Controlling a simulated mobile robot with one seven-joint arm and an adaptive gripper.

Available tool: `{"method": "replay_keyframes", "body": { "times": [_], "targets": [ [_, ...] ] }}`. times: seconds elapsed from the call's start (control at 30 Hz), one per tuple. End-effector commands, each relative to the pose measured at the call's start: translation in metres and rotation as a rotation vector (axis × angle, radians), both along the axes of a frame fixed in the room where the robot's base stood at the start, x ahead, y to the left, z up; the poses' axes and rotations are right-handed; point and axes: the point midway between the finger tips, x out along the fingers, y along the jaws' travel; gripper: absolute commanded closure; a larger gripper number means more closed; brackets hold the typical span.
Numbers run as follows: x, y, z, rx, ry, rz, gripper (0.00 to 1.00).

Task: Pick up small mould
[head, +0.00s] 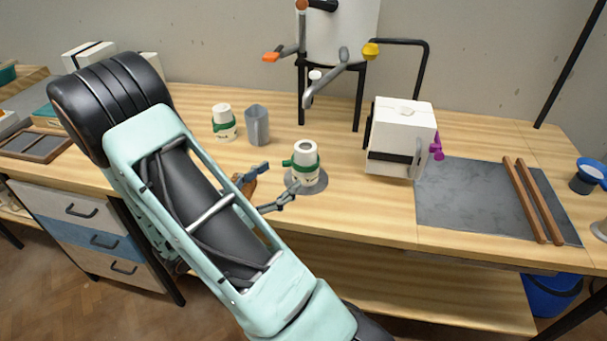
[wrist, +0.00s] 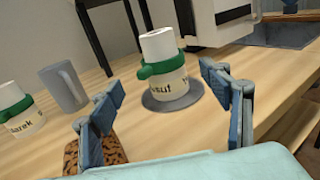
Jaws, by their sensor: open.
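A white, slightly tapered cylinder with a green band and dark lettering, which looks like a small mould (head: 305,158), stands upright on a grey disc (head: 318,187) near the table's front edge. It also shows in the wrist view (wrist: 160,50), ahead of and between my fingertips. A similar banded white cylinder (head: 222,116) stands further back left; it is also at the left of the wrist view (wrist: 20,112). My gripper (head: 279,180) is open and empty, just left of the nearer cylinder and apart from it. I cannot tell which one the task names.
A grey jug (head: 257,125) stands behind, between the two cylinders. A brown speckled thing (wrist: 92,150) lies under my left finger. A white block with a black strap (head: 410,125) and a grey board with wooden strips (head: 460,205) are to the right.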

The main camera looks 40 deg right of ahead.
Motion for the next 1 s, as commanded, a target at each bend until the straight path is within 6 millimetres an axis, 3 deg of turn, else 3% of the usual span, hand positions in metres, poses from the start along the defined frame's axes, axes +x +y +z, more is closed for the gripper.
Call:
{"method": "replay_keyframes", "body": {
  "times": [0.2, 0.43, 0.7, 1.0],
  "targets": [
    [0.006, -0.034, 0.001, 0.002, -0.003, -0.005, 0.29],
    [0.008, -0.052, 0.002, 0.002, -0.005, -0.005, 0.29],
    [0.014, -0.090, 0.005, 0.002, -0.006, -0.005, 0.29],
    [0.015, -0.095, 0.005, 0.002, -0.006, -0.003, 0.29]
  ]
}}
